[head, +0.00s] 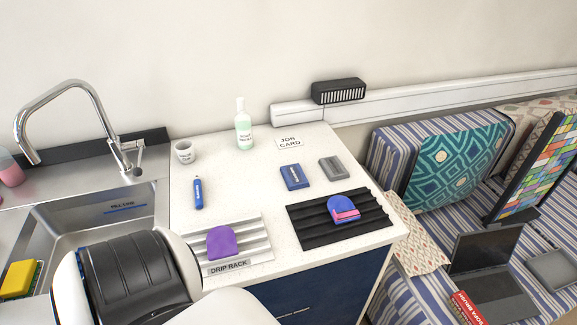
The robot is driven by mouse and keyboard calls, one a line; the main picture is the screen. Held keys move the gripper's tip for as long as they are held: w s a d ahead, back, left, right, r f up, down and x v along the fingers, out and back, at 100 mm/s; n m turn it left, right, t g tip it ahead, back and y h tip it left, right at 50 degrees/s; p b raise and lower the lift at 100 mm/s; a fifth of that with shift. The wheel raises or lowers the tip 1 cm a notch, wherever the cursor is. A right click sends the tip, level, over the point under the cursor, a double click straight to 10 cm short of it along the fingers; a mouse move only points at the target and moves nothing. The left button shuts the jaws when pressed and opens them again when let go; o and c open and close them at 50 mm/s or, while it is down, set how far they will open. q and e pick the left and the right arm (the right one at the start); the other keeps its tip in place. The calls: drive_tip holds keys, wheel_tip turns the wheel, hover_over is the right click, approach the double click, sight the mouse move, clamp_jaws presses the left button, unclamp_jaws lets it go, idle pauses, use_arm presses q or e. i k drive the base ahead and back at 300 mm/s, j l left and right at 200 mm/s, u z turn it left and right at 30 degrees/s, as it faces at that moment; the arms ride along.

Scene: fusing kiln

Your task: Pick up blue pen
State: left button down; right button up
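The blue pen (198,193) is a thick blue marker with a pale label along its barrel. It lies on the white counter (240,185) near its left side, just right of the sink, with its narrow tip pointing to the back. Nothing touches it. Neither of my grippers shows in the head view; only white and black parts of my own body show at the bottom left.
In front lies a purple piece (221,242) on the drip rack (257,248). Blue and grey blocks and a black ridged mat (306,228) lie right. A steel sink (75,217) is left.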

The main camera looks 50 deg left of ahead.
sight(197, 182)
drive_tip(key=u, duration=2.25)
